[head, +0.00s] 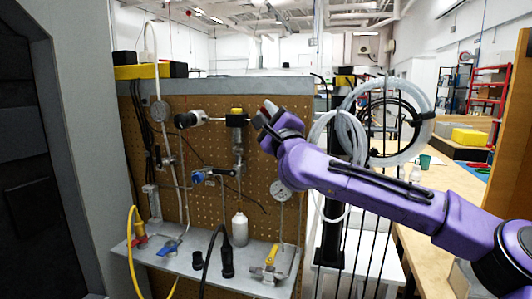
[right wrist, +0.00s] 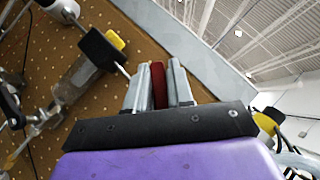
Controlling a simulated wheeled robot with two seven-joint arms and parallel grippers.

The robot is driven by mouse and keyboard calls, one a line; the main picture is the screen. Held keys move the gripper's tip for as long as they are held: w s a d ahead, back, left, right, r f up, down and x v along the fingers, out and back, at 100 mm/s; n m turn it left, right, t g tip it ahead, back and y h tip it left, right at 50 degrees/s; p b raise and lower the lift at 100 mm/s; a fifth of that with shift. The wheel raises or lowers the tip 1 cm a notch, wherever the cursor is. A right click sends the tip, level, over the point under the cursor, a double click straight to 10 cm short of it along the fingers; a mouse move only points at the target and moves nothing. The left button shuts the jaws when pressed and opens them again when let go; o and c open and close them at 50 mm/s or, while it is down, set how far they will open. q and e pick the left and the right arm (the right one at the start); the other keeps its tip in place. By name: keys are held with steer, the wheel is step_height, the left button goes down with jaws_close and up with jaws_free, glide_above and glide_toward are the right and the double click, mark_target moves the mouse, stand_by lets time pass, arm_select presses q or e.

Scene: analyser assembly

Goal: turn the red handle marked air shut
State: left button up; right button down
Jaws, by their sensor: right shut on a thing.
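The red handle (head: 270,106) is at the upper right of the pegboard panel, at the end of the pipe fitting with a yellow top. My right gripper (head: 262,116) reaches it from the right. In the right wrist view, the dark red handle (right wrist: 158,84) stands between the two grey fingers of my right gripper (right wrist: 159,78), which is shut on it. Most of the handle is hidden by the fingers, and no air marking is readable. My left gripper is in neither view.
The pegboard (head: 215,160) carries pipes, a blue-handled valve (head: 199,177) and a gauge (head: 281,190). A grey shelf (head: 200,262) below holds a white bottle (head: 239,229) and a yellow-handled valve (head: 271,256). Coiled clear hose (head: 421,135) hangs behind my right arm.

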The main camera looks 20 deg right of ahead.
steer(key=m+h+b, duration=0.2)
steer(key=m, duration=0.1)
steer(key=m+t+h+b, duration=0.1)
steer(key=m+h+b, duration=0.1)
steer(key=m+b, duration=0.1)
steer(key=d+m+t+h+b, duration=0.1)
steer(key=m+h+b, duration=0.1)
steer(key=m+b, duration=0.1)
steer(key=shift+s+d+r+h, duration=0.1)
steer(key=shift+s+r+h, duration=0.2)
steer(key=shift+s+r, duration=0.1)
steer(key=m+h, duration=0.1)
steer(key=m+h+b, duration=0.1)
steer(key=m+h, duration=0.3)
steer(key=shift+s+d+r+b, duration=0.25)
steer(key=shift+d+b, duration=0.05)
steer(key=shift+b, duration=0.1)
steer(key=shift+s+d+r+m+g+h+b, duration=0.15)
steer(key=shift+m+g+h, duration=0.3)
steer(key=shift+m+h, duration=0.5)
steer(key=shift+d+m+g+h+b, duration=0.15)
steer(key=shift+m+g+h, duration=0.45)
steer(key=shift+m, duration=0.45)
steer(key=shift+s+d+r+m+g+h, duration=0.15)
steer(key=shift+m+g+h, duration=0.2)
steer(key=shift+m+h, duration=0.65)
steer(key=shift+f, duration=0.1)
steer(key=c, duration=1.1)
jaws_free()
